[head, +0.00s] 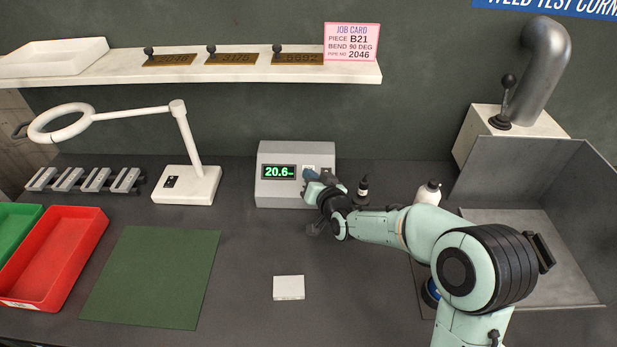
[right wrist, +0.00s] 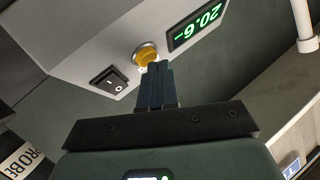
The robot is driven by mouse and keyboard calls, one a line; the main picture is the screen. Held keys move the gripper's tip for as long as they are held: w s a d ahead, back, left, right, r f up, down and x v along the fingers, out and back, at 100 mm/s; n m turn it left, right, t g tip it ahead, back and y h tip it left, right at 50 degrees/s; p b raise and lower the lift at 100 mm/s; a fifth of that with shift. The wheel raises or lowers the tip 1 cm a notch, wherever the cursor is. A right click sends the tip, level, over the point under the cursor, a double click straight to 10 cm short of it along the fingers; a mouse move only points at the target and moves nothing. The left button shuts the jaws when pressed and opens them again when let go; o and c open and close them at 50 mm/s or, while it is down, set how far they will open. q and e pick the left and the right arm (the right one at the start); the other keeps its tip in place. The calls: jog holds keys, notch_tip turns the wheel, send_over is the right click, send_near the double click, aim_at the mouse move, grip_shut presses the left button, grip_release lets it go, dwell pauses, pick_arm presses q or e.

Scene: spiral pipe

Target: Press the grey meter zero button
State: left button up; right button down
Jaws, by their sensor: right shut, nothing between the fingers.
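The grey meter (head: 296,150) stands at the back of the bench, and its green display (head: 279,172) reads about 20.6. In the right wrist view the meter (right wrist: 95,25) shows tilted, with a round yellow button (right wrist: 148,55) in a metal ring and a black rocker switch (right wrist: 108,82) beside it. My right gripper (head: 309,174) is at the meter's front face, right of the display. In the right wrist view its closed fingertips (right wrist: 157,66) overlap the yellow button's edge; I cannot tell whether they touch it. The gripper hides the button in the head view. My left gripper is not in view.
A white lamp (head: 186,185) stands left. A white block (head: 289,288) lies in front, near a green mat (head: 150,280). A grey metal enclosure (head: 520,185) is at right.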

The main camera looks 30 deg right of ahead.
jog(key=shift+f, duration=0.2)
jog(key=shift+r, duration=0.15)
jog(key=shift+s+a+r, duration=0.1)
jog(key=shift+s+r, duration=0.05)
jog(key=shift+r, duration=0.05)
dwell(0.4)
notch_tip(320, 180, up, 5)
jog(key=s+a+p, duration=0.1)
jog(key=s+p, duration=0.1)
jog(key=s, duration=0.1)
jog(key=shift+a, duration=0.4)
